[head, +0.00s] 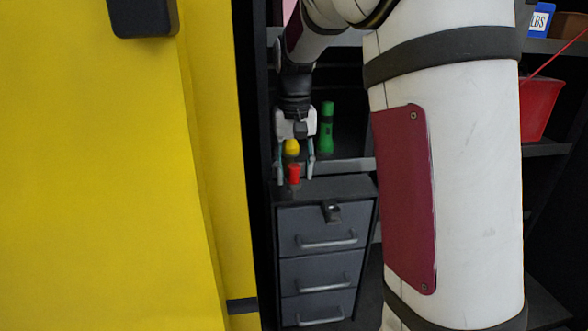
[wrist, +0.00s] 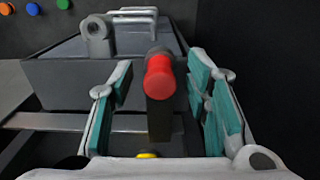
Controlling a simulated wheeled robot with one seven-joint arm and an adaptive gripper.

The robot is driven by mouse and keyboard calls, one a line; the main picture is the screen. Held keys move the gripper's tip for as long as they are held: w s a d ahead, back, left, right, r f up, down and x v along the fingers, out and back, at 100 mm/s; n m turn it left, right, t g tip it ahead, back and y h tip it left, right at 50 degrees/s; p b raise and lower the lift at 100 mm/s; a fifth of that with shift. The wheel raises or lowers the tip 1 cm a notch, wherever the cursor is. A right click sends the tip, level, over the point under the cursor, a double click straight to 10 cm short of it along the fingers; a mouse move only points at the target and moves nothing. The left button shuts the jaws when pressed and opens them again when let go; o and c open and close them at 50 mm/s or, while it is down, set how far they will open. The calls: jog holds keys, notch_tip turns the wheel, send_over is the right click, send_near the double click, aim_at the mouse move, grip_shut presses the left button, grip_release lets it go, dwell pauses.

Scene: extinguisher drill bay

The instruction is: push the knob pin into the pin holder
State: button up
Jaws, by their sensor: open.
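The knob pin, a red cylinder (head: 294,173), stands over the top of the grey drawer cabinet in the head view. It also shows in the wrist view (wrist: 160,78), between the fingers. A small dark piece (head: 293,186) beneath it looks like the pin holder. How deep the pin sits in it I cannot tell. My gripper (head: 296,177) points down with its teal-padded fingers spread on either side of the red knob. In the wrist view, gaps show between the knob and both fingers (wrist: 165,85), so it is open and empty.
The drawer cabinet (head: 318,236) has a lock-like fitting (head: 332,211) on its front. A yellow object (head: 291,147) shows above the knob; its support is hidden. A green flashlight (head: 327,128) stands on the shelf to the right. A yellow panel (head: 100,190) fills the left.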

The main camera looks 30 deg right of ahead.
notch_tip(320, 180, up, 12)
dwell(0.5)
jog(key=shift+s+f, duration=0.1)
